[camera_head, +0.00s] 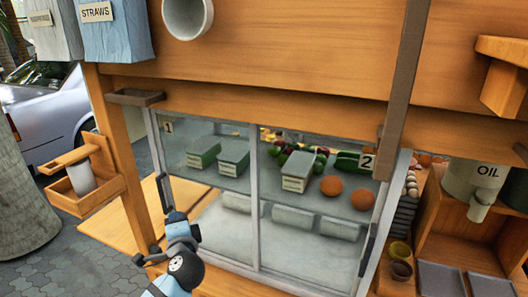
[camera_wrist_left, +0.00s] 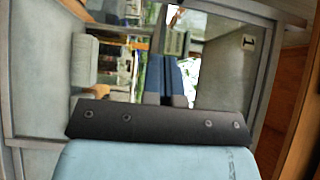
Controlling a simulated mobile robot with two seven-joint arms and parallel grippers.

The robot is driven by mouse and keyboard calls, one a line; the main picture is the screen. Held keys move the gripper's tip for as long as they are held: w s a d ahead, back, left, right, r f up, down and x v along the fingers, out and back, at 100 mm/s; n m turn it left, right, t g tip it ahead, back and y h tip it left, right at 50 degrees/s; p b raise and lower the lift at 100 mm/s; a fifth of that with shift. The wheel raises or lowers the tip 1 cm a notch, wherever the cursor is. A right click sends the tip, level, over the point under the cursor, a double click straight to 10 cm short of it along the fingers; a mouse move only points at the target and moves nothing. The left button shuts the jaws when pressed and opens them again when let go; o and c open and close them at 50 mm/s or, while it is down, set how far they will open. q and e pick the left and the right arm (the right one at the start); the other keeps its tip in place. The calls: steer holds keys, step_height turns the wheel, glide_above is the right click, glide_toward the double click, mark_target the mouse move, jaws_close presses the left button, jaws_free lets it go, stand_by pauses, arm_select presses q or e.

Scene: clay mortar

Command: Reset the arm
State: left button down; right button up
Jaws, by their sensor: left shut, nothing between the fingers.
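My left gripper (camera_head: 166,188) is near the lower left of the head view, in front of the left door panel of the glass-fronted cabinet (camera_head: 258,200). Its blue fingers are together and hold nothing. In the left wrist view the shut fingers (camera_wrist_left: 168,78) point towards the glass and the panel marked 1 (camera_wrist_left: 248,43). The left door's dark handle (camera_head: 161,180) is close to the fingers in the head view; I cannot tell whether they touch. My right gripper is not in view.
Food and boxes stand behind the glass. The OIL dispenser (camera_head: 475,180) is at the right, with small cups (camera_head: 400,262) and grey trays (camera_head: 438,280) below it. A wooden holder (camera_head: 82,185) juts out at the left.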

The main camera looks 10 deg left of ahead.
arm_select(q)
steer(key=s+d+f+g+h, duration=0.1)
steer(key=s+d+f+h, duration=0.2)
steer(key=f, duration=0.3)
steer(key=s+d+f+n+h+p, duration=0.1)
steer(key=s+d+f+h, duration=0.2)
steer(key=f, duration=0.2)
steer(key=s+d+f+g+h, duration=0.1)
steer(key=s+d+f+h, duration=0.25)
steer(key=f, duration=0.25)
steer(key=s+d+f+n+h, duration=0.2)
steer(key=s+d+f+n, duration=0.1)
steer(key=s, duration=0.4)
steer(key=s+d+f+n+g+h+p, duration=0.1)
steer(key=s+d+f+n+h, duration=0.1)
steer(key=s, duration=0.6)
step_height(320, 180, down, 3)
steer(key=shift+s+d+r+n, duration=0.15)
steer(key=shift+s+d+n, duration=0.05)
steer(key=shift+d+n, duration=0.6)
steer(key=shift+h, duration=0.25)
